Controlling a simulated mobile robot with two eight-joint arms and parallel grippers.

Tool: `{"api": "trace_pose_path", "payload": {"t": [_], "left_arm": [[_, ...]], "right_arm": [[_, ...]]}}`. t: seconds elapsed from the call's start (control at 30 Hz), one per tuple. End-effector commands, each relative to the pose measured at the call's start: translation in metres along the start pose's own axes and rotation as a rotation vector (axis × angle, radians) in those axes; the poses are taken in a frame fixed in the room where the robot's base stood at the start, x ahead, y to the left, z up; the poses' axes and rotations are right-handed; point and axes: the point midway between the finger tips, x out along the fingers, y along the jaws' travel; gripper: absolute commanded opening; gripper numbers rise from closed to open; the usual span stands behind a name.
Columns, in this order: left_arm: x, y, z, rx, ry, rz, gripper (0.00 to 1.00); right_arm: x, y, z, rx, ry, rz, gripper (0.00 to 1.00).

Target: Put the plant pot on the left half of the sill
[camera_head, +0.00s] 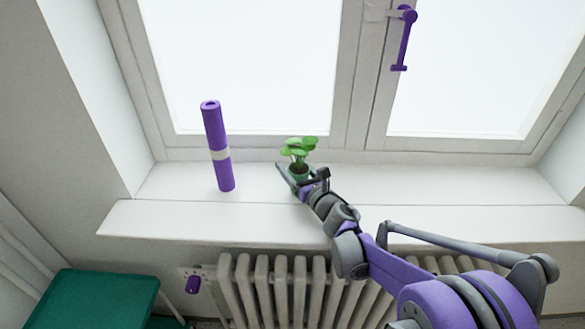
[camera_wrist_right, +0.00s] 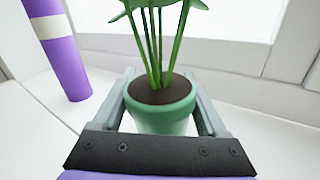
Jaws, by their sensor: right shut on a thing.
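The plant pot (camera_head: 297,172) is small and green with a leafy plant in it. It is at the white window sill (camera_head: 420,187), left of the sill's middle, right of a purple roll. My right gripper (camera_head: 300,178) is shut on the pot. In the right wrist view the pot (camera_wrist_right: 162,115) sits upright between the two grey fingers (camera_wrist_right: 163,100), dark soil and green stems showing. I cannot tell whether its base touches the sill. My left gripper is not in view.
The purple roll (camera_head: 217,146) with a pale band stands on the sill to the left; it also shows in the right wrist view (camera_wrist_right: 60,50). A purple window handle (camera_head: 403,40) hangs above right. A radiator (camera_head: 290,285) and green seat (camera_head: 92,300) are below. The right sill is clear.

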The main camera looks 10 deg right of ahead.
Motion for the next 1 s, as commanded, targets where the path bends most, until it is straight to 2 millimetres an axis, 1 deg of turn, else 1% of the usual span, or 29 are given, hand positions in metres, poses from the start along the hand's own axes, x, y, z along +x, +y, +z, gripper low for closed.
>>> {"api": "trace_pose_path", "payload": {"t": [0.2,0.33,0.37,0.4,0.47,0.5,0.7,0.8,0.87,1.0], "left_arm": [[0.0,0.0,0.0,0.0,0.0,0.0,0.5],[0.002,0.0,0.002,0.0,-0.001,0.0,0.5],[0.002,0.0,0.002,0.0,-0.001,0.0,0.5],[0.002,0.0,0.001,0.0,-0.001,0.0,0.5],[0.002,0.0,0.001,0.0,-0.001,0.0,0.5],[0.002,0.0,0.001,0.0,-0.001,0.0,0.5],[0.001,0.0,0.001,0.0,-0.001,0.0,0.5],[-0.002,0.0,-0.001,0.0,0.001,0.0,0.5],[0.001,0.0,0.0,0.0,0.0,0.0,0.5],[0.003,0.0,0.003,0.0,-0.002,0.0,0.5]], "right_arm": [[0.0,0.0,0.0,0.0,0.0,0.0,0.0],[0.0,-0.001,-0.004,0.001,0.0,0.0,0.0],[0.0,-0.001,-0.004,0.0,0.0,0.0,0.79],[0.0,-0.001,-0.004,0.0,0.0,0.0,0.86],[0.0,-0.001,-0.003,0.0,0.0,0.0,0.97],[0.0,-0.001,-0.003,0.0,0.0,0.0,1.0],[0.0,0.0,-0.003,0.0,0.0,0.0,1.0],[0.0,0.0,0.002,0.0,-0.001,0.0,1.0],[-0.007,0.0,0.0,0.0,0.0,-0.001,1.0],[-0.033,-0.001,-0.001,0.0,0.0,-0.002,1.0]]}}
